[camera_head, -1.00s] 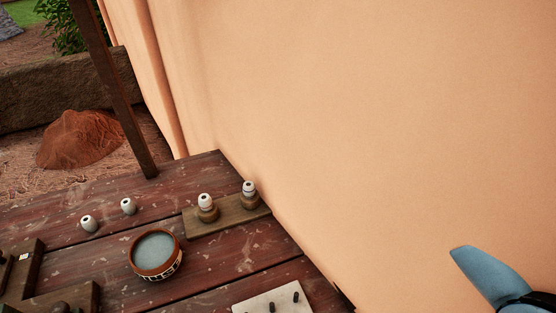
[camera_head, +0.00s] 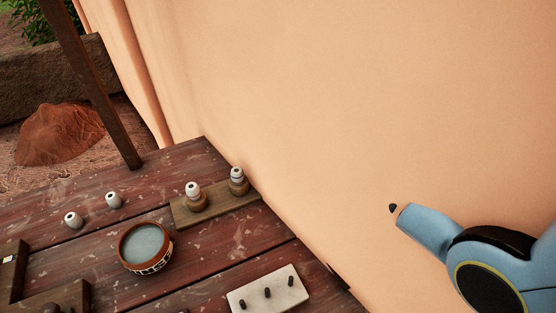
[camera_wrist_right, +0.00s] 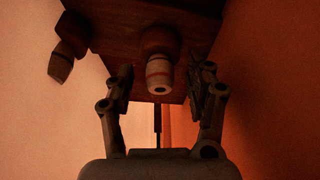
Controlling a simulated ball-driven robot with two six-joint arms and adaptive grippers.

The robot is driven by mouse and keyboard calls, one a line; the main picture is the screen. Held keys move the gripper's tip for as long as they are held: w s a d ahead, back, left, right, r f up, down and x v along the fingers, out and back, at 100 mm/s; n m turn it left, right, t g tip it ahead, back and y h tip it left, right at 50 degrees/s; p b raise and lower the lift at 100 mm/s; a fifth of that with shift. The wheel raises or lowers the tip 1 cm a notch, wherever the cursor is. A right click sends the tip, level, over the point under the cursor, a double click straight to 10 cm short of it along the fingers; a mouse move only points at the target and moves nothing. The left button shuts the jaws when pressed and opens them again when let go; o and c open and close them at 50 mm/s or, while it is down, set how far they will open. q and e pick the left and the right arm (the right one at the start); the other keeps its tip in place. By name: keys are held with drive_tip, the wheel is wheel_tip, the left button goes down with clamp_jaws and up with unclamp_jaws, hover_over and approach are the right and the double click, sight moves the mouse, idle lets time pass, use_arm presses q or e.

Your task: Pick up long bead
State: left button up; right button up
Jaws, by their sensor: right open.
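I cannot tell which is the long bead. In the right wrist view a banded bead (camera_wrist_right: 160,78) on its holder appears upside down between the open fingers of my right gripper (camera_wrist_right: 166,70), apparently beyond them. Another bead (camera_wrist_right: 61,65) is at left. The gripper looks empty. My left gripper is out of view.
On the red-brown table (camera_head: 210,252) are a bowl (camera_head: 146,247) of pale liquid and a pale slab (camera_head: 268,293) with dark pegs. Dark wooden frames lie at the left edge. A post (camera_head: 95,85) stands behind, and an orange wall (camera_head: 340,110) borders the right side.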

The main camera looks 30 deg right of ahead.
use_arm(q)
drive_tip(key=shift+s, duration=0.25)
use_arm(e)
drive_tip(key=c, duration=1)
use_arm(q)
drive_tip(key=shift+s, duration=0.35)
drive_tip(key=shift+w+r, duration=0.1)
use_arm(e)
wheel_tip(320, 180, up, 10)
drive_tip(key=shift+r, duration=0.1)
use_arm(q)
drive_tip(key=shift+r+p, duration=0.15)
drive_tip(key=shift+p, duration=0.15)
